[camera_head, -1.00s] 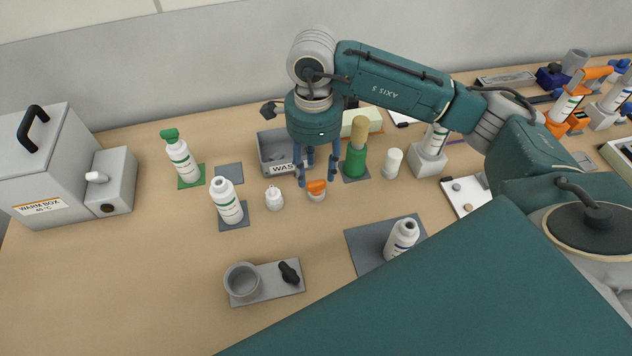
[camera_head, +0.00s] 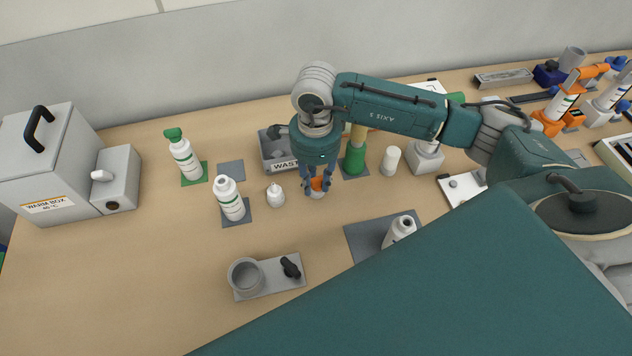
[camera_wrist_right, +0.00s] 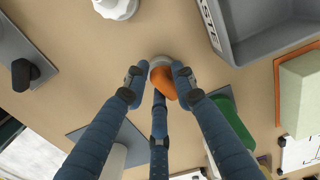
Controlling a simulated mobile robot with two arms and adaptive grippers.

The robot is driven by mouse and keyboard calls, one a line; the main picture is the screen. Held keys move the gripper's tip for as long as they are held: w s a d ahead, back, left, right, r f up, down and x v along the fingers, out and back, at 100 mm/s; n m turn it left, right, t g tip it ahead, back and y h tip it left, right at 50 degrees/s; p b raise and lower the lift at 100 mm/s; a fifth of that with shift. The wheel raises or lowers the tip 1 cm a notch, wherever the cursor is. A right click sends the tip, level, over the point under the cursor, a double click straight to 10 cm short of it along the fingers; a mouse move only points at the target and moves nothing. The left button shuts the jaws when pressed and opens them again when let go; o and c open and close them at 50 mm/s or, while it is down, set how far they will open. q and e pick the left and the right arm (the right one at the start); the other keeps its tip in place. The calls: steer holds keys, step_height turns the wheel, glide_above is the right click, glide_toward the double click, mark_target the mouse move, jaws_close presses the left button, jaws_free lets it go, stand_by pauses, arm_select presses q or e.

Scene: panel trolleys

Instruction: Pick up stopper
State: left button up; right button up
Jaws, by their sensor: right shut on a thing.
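The stopper (camera_head: 317,184) is a small orange piece on a pale round base, on the table in front of the grey waste bin. It also shows in the right wrist view (camera_wrist_right: 164,84), between the fingertips. My right gripper (camera_head: 317,190) comes down from above, its blue fingers shut around the stopper. In the right wrist view my right gripper (camera_wrist_right: 160,82) has fingers on several sides of the orange part. The fingers hide part of it in the head view. The stopper appears low at the table; a gap beneath it cannot be made out. My left gripper is not in view.
A small white bottle (camera_head: 275,195) stands just left of the gripper. A larger white bottle (camera_head: 230,200) is farther left. The waste bin (camera_head: 281,166) is behind, and a green-based tool (camera_head: 355,158) and white cylinder (camera_head: 389,160) are close right.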

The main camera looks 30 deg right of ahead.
steer(key=shift+w+d, duration=0.1)
steer(key=shift+d, duration=0.15)
steer(key=shift+r, duration=0.45)
step_height(320, 180, up, 12)
steer(key=b, duration=0.3)
step_height(320, 180, up, 7)
glide_above(316, 178)
steer(key=shift+o, duration=0.9)
jaws_close()
